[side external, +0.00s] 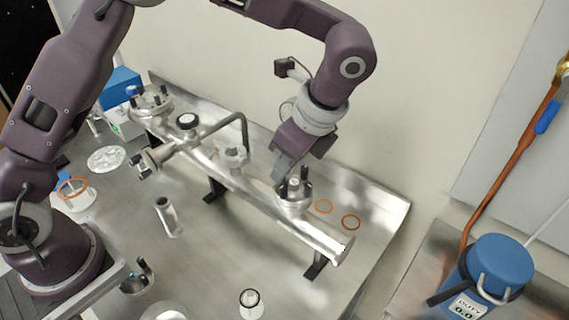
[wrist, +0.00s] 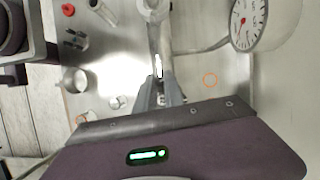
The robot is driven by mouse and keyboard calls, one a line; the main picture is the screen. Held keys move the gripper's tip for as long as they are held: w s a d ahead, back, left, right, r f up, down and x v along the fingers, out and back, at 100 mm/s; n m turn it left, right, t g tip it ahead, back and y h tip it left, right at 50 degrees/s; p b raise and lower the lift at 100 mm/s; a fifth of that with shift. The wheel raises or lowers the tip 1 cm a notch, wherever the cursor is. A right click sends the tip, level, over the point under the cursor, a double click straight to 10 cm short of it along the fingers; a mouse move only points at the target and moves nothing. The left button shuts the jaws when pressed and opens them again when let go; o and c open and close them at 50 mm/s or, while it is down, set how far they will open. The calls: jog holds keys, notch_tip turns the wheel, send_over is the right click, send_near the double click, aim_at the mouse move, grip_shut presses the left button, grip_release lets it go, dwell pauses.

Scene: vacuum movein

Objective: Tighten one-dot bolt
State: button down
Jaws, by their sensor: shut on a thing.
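A metal manifold pipe (side external: 262,203) runs diagonally across the bench, with a round flange (side external: 293,203) near its right end. Several dark bolts (side external: 305,187) stand upright on this flange. My gripper (side external: 283,179) points down at the flange's left side, its fingers at bolt height. In the wrist view my gripper (wrist: 164,95) has its two grey fingers close together around something small, mostly hidden between them. By its place it looks like one of the flange bolts. No dot marks are readable, so I cannot tell which bolt is the one-dot bolt.
A bent pipe (side external: 244,132) and a black-knobbed valve (side external: 189,122) rise to the left. Another bolted flange (side external: 152,103) is at the far left. A dial gauge (wrist: 249,24) shows in the wrist view.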

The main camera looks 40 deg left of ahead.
jog(key=m, duration=0.2)
jog(key=m+t, duration=0.1)
jog(key=m, duration=0.1)
jog(key=shift+s+t, duration=0.15)
jog(key=shift+t, duration=0.15)
jog(key=shift+m+t+h, duration=0.4)
jog(key=shift+m+t, duration=0.1)
jog(key=shift+m, duration=1.2)
jog(key=c, duration=1.7)
grip_release()
jog(key=v, duration=0.7)
jog(key=shift+s+r, duration=0.1)
jog(key=shift+s, duration=0.05)
